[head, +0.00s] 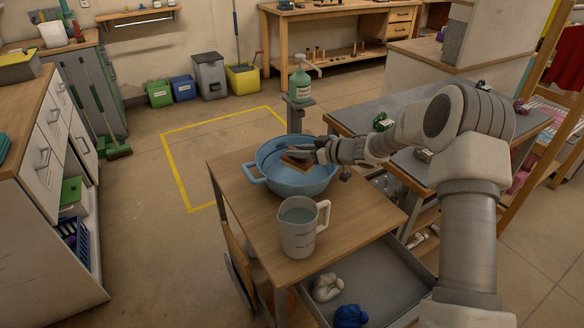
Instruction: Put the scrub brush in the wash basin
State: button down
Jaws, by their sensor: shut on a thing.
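The blue wash basin (314,184) with side handles stands on the small wooden-topped table (240,195). My gripper (305,153) reaches in from the right over the basin and is shut on the scrub brush (294,162), which looks like a brown wooden piece. The brush is tilted and shows within the basin's rim. I cannot tell whether it touches the basin's bottom. My fingers and wrist hide part of the brush and the basin's right rim.
A measuring jug (298,238) stands in front of the basin. A green pump bottle (300,82) stands behind it. An open drawer (375,275) holds a white and a blue cloth. A grey-topped bench (375,110) is at the right.

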aim_at(292, 167)
jog(key=shift+w+a+f, duration=0.1)
jog(key=shift+a+f, duration=0.15)
jog(key=shift+a, duration=0.2)
jog(key=shift+w+a+f, duration=0.1)
jog(key=shift+a+f, duration=0.15)
jog(key=shift+a, duration=0.2)
jog(key=shift+f+b, duration=0.7)
jog(key=shift+f, duration=1.3)
jog(key=shift+f, duration=0.45)
jog(key=c, duration=0.8)
grip_release()
jog(key=shift+f, duration=0.15)
jog(key=shift+o, duration=0.6)
jog(key=shift+s+f, duration=0.1)
